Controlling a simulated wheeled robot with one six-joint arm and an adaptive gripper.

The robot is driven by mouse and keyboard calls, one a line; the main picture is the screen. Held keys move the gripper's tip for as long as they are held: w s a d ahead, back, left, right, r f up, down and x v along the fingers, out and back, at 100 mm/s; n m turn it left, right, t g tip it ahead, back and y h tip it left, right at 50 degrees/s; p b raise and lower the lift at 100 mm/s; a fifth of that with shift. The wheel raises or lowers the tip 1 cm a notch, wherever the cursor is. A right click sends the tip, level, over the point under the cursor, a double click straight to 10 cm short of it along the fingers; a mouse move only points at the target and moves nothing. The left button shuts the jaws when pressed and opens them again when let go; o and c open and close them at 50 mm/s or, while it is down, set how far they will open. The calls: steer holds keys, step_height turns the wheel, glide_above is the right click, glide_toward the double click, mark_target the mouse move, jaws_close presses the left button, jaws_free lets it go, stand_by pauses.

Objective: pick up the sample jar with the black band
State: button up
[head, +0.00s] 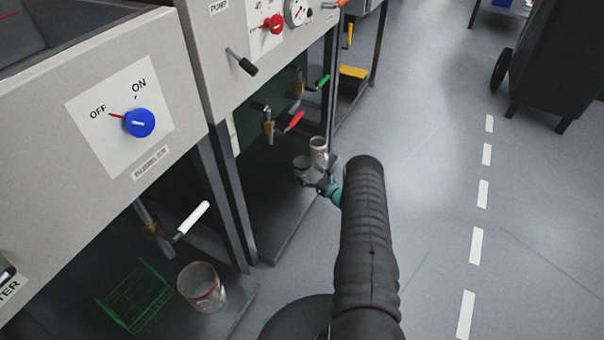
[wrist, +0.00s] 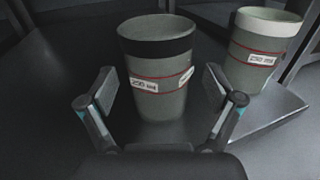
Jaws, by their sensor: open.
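The sample jar with the black band (wrist: 158,68) stands upright in the middle of the wrist view, grey with a black band at its rim, a red line and white labels. In the head view it shows as a small jar (head: 301,165) beside my gripper. My gripper (wrist: 160,90) is open, its fingers at the left and right of the jar's lower front; I cannot tell whether they touch it. A second jar with a white band (wrist: 262,45) stands to the right, and in the head view (head: 318,148) just behind. The jar's far side is hidden.
Both jars stand on a low dark shelf (head: 273,225) under the bench, between its legs. Valve handles, one red (head: 294,121) and one green (head: 322,82), stick out above. A larger glass jar (head: 202,287) and a green crate (head: 134,296) are at lower left.

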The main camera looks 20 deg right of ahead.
mark_target(297, 164)
steer(key=shift+x, duration=3)
steer(key=shift+a+r, duration=0.1)
steer(key=c, duration=1.1)
